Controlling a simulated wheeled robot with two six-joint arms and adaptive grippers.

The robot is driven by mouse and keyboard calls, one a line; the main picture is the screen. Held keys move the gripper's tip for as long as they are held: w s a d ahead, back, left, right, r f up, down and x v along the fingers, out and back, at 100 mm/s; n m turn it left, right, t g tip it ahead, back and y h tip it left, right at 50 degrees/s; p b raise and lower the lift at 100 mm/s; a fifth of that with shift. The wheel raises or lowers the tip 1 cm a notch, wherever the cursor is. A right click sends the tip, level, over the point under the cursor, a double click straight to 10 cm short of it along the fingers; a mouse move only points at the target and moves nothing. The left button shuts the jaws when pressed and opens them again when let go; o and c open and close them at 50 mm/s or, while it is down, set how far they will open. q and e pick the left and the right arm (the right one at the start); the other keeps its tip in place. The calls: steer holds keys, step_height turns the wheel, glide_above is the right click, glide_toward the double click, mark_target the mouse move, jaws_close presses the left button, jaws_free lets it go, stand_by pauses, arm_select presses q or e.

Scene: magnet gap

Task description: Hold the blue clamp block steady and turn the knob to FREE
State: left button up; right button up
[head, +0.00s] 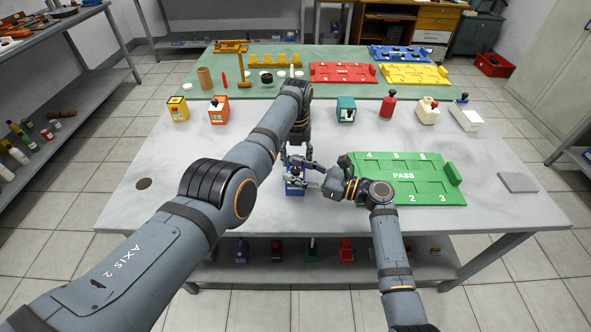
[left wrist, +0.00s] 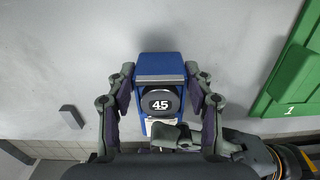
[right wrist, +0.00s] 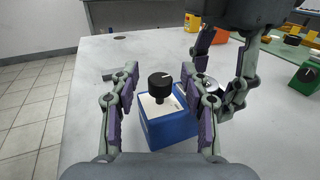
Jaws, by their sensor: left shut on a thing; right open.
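The blue clamp block (head: 294,190) stands on the grey table in front of me. My left gripper (head: 296,162) reaches down from above and is shut on it. In the left wrist view the fingers flank the blue block (left wrist: 160,62), and a dark disc marked 45 (left wrist: 160,102) shows between them. In the right wrist view the black knob (right wrist: 160,80) stands on the block's white face. My right gripper (right wrist: 160,95) is open, its fingers on either side of the knob with gaps. Whether any FREE mark is there, I cannot read.
A green PASS tray (head: 455,193) lies just right of the block. A small grey piece (left wrist: 71,117) lies on the table to its left in the left wrist view. Several coloured blocks, such as the teal one (head: 346,110), stand in a row farther back.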

steer(key=shift+w+a, duration=0.15)
steer(key=shift+a, duration=0.15)
jaws_close()
steer(key=shift+n+g+y, duration=0.4)
steer(key=shift+n+g, duration=0.4)
steer(key=shift+g, duration=0.4)
steer(key=n+g, duration=0.1)
steer(key=g, duration=0.1)
steer(key=shift+n+g+y, duration=0.3)
steer(key=shift+g, duration=0.1)
steer(key=shift+f+n+g, duration=0.1)
steer(key=shift+n+g, duration=1.1)
steer(key=shift+g, duration=0.5)
steer(key=shift+d+n+g, duration=0.1)
steer(key=shift+n+g, duration=0.4)
steer(key=shift+g, duration=0.3)
